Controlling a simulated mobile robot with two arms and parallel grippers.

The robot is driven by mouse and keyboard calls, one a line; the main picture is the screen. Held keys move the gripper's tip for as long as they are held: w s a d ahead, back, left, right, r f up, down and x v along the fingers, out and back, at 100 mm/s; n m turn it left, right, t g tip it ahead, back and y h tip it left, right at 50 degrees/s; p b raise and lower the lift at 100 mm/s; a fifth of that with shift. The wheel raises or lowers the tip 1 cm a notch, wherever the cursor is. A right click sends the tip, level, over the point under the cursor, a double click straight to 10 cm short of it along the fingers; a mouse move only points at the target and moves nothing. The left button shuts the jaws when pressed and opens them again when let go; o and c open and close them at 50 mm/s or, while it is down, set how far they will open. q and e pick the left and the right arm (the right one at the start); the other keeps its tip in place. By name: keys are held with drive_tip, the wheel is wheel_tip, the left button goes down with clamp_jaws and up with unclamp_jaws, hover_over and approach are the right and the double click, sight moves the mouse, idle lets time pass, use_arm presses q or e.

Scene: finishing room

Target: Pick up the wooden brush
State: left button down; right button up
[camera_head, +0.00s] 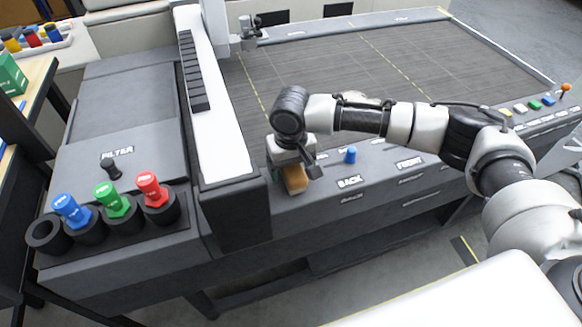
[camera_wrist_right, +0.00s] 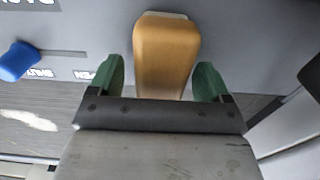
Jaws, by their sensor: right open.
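The wooden brush (camera_head: 295,180) sits on the grey front ledge of the machine, left of the BACK label. In the right wrist view its tan wooden body (camera_wrist_right: 166,55) lies between the two green fingertips, with a pale strip at its far end. My right gripper (camera_head: 291,170) is over the brush from above. In the right wrist view the right gripper (camera_wrist_right: 166,80) is open, with a finger on each side of the brush and a small gap visible on both sides. The near end of the brush is hidden by the gripper body. My left gripper is not in view.
A blue knob (camera_head: 351,155) stands on the ledge right of the brush; it also shows in the wrist view (camera_wrist_right: 18,61). The dark gantry end (camera_head: 235,212) rises close on the left. Blue, green and red pens (camera_head: 117,200) stand in holders further left.

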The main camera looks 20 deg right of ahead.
drive_tip(key=c, duration=1)
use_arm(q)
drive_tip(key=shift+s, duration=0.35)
use_arm(e)
drive_tip(key=shift+c, duration=0.2)
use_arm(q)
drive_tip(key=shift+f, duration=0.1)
use_arm(e)
drive_tip(key=shift+r, duration=0.1)
wheel_tip(320, 180, up, 4)
drive_tip(key=shift+b, duration=0.5)
use_arm(q)
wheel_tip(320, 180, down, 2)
drive_tip(key=shift+b, duration=0.55)
use_arm(e)
drive_tip(key=s+d+r, duration=0.6)
drive_tip(key=s+d, duration=0.2)
drive_tip(key=shift+d+r, duration=0.15)
drive_tip(key=shift+r, duration=0.25)
drive_tip(key=shift+s, duration=0.1)
